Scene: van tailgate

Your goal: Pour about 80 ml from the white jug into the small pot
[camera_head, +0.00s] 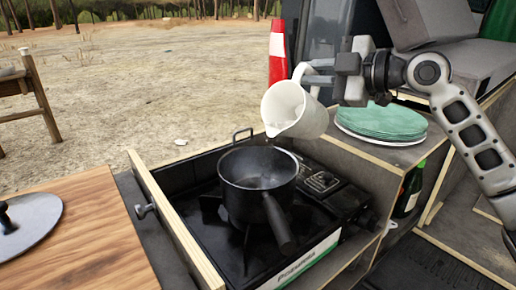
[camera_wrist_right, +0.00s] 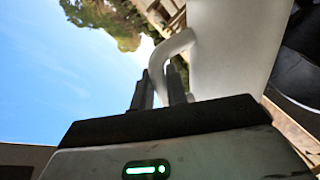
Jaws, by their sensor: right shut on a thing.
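The white jug (camera_head: 289,108) is tilted with its spout down to the left, above the back right rim of the small dark pot (camera_head: 258,172). My right gripper (camera_head: 322,72) is shut on the jug's handle and holds it in the air. In the right wrist view the fingers (camera_wrist_right: 161,88) close around the white handle (camera_wrist_right: 176,46), and the jug's body (camera_wrist_right: 232,45) fills the upper right. The pot stands on the black camping stove (camera_head: 205,225), its long handle pointing to the front. No clear stream shows, and the liquid level is hard to tell. My left gripper is not in view.
A wooden board (camera_head: 75,235) with a grey lid (camera_head: 28,222) is at left. A red and white cone (camera_head: 277,52) stands behind.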

